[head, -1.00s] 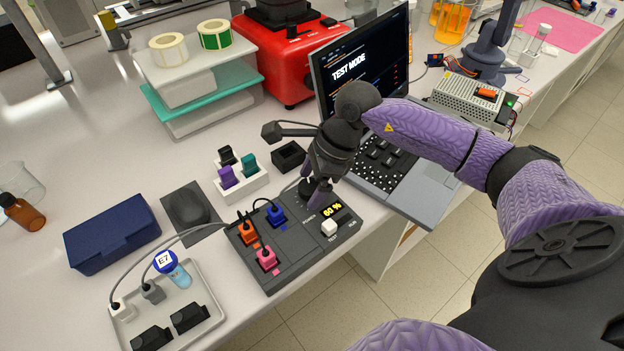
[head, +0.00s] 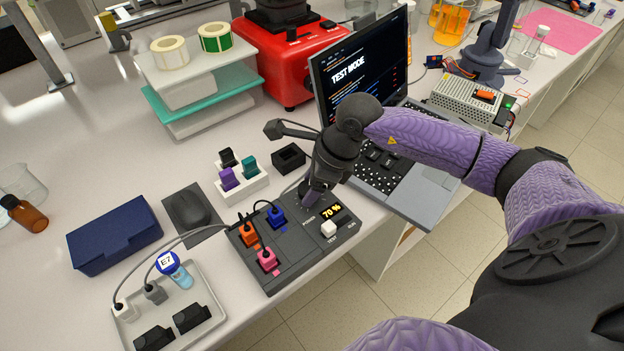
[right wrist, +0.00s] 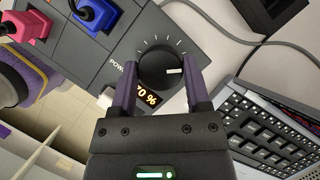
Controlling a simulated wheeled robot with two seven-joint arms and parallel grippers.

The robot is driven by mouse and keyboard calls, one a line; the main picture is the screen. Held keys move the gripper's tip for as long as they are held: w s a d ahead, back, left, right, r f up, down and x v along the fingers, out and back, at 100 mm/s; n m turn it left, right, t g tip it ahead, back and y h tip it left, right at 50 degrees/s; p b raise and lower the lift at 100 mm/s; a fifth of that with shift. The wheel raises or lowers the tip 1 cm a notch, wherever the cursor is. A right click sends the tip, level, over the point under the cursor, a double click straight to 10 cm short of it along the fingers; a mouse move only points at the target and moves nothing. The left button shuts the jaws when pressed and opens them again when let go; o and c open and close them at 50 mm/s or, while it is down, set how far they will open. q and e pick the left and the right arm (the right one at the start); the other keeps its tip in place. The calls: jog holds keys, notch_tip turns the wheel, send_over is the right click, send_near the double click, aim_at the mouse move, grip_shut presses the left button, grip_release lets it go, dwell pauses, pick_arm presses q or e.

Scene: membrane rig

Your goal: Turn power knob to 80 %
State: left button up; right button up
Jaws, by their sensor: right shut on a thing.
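The black power knob (right wrist: 160,67) sits on the dark control box (head: 290,262), between the two fingers of my right gripper (right wrist: 160,88) in the right wrist view. My right gripper, also in the head view (head: 310,193), is shut on the knob from above and hides most of it there. The knob has a white pointer mark, and white tick marks ring part of it. The display (head: 331,211) beside it reads 70 % in yellow. My left gripper is not in view.
Orange (head: 249,235), blue (head: 277,216) and pink (head: 267,259) plugs and a white test button (head: 328,229) stand close on the box. A laptop (head: 425,195) reading TEST MODE is at the right. A white holder (head: 246,189) with plugs stands behind.

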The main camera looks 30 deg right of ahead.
jog(key=m+t+h+p, duration=0.1)
jog(key=m, duration=0.2)
jog(key=shift+a+r+m, duration=0.1)
jog(key=shift+m, duration=0.2)
jog(key=shift+m+t+h+p, duration=0.35)
jog(key=shift+m+h, duration=0.35)
jog(key=shift+m, duration=1.5)
jog(key=o, duration=1.3)
jog(key=shift+s, duration=0.1)
jog(key=p+v, duration=0.1)
jog(key=v, duration=0.8)
jog(key=shift+s+r+p, duration=0.15)
jog(key=shift+r+p, duration=0.2)
jog(key=shift+p, duration=0.05)
